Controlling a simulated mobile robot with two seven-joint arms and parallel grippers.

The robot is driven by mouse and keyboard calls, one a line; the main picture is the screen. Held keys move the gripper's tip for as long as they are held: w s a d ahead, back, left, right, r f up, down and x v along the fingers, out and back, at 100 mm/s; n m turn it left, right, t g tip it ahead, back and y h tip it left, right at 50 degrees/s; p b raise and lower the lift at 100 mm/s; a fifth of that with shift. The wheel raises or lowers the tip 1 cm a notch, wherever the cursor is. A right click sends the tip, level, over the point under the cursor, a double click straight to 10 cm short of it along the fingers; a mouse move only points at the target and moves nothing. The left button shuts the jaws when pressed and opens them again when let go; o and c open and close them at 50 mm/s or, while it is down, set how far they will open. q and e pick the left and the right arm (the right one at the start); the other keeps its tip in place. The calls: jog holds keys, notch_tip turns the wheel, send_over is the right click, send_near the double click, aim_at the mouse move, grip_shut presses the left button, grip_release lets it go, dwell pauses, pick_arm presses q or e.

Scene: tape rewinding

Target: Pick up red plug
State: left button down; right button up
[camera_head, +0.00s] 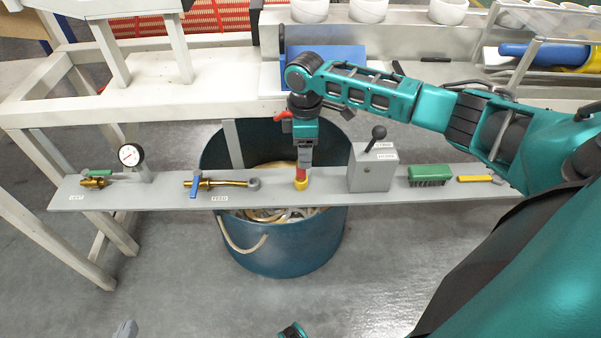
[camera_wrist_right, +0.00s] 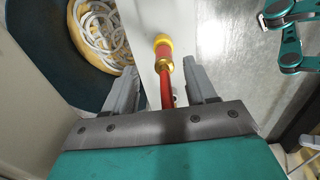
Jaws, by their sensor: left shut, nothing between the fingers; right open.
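The red plug (camera_wrist_right: 166,88) is a slim red rod with a brass collar and a yellow end, on the grey plank (camera_head: 110,193). In the head view its yellow and red lower part (camera_head: 301,183) shows at the middle of the plank; the upper part is hidden by my gripper. My right gripper (camera_head: 303,163) points down directly above it. In the right wrist view its two grey fingers (camera_wrist_right: 165,88) stand apart on either side of the red rod, with gaps visible. My left gripper (camera_head: 125,330) shows only as a grey tip at the bottom edge, away from the plank, shut and empty.
Left of the plug are a blue-handled brass valve (camera_head: 196,184), a gauge (camera_head: 130,156) and a green-handled valve (camera_head: 98,174). Right of it are a grey lever box (camera_head: 371,170), a green brush (camera_head: 430,175) and a yellow-handled tool (camera_head: 476,179). A blue bucket (camera_head: 280,260) stands below.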

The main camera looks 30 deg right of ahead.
aim_at(301, 171)
jog(key=shift+f, duration=0.9)
jog(key=f+b, duration=0.1)
jog(key=f, duration=0.2)
jog(key=f+b, duration=0.1)
jog(key=f, duration=0.1)
jog(key=shift+a+f+b, duration=0.15)
jog(key=shift+a+b, duration=0.2)
jog(key=shift+a, duration=0.05)
jog(key=shift+c, duration=0.5)
grip_shut()
